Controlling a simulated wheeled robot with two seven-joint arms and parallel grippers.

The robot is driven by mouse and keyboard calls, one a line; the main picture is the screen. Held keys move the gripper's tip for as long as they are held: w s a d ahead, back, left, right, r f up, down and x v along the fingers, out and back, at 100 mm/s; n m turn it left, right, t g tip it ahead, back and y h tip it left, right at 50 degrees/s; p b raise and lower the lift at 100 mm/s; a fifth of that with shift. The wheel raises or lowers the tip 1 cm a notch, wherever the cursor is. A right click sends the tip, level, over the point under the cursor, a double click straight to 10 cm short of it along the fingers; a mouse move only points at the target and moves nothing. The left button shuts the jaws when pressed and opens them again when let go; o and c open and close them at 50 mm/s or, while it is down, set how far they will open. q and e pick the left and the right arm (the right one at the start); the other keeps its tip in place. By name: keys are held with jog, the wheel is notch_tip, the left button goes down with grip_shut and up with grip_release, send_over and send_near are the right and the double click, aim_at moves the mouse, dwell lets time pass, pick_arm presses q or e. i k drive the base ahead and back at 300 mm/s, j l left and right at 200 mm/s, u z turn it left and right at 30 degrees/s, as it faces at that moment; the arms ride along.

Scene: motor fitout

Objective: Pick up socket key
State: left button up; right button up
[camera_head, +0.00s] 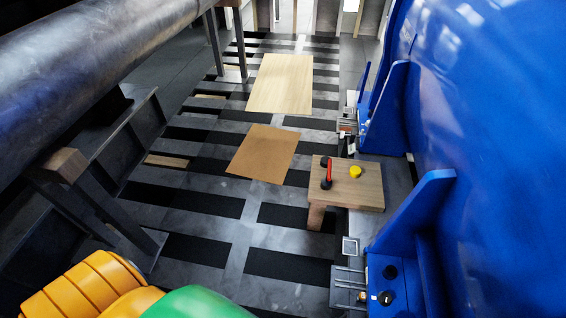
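A small wooden table (370,196) stands right of centre, beside the large blue machine. On its left part is a red bar-shaped item (330,171) with dark round pieces at its ends. It may be the socket key, but it is too small to be sure. A small yellow round item (355,172) sits to its right on the same top. Neither of my grippers shows in the head view.
The blue machine (490,120) fills the right side. A large dark pipe (90,60) runs along the upper left. Two flat boards, one brown (263,154) and one pale (281,84), lie on the striped floor.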

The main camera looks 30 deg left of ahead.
aim_at(327, 183)
jog(key=u, duration=0.4)
jog(key=i+j+z, duration=0.45)
jog(key=j+z, duration=0.15)
jog(key=i+j+z, duration=0.15)
jog(key=j+z, duration=0.15)
jog(key=j, duration=0.15)
jog(key=i+j+z, duration=0.1)
jog(key=j+z, duration=0.2)
jog(key=j, duration=0.15)
jog(key=j+z, duration=0.65)
jog(key=j, duration=0.25)
jog(key=i, duration=0.05)
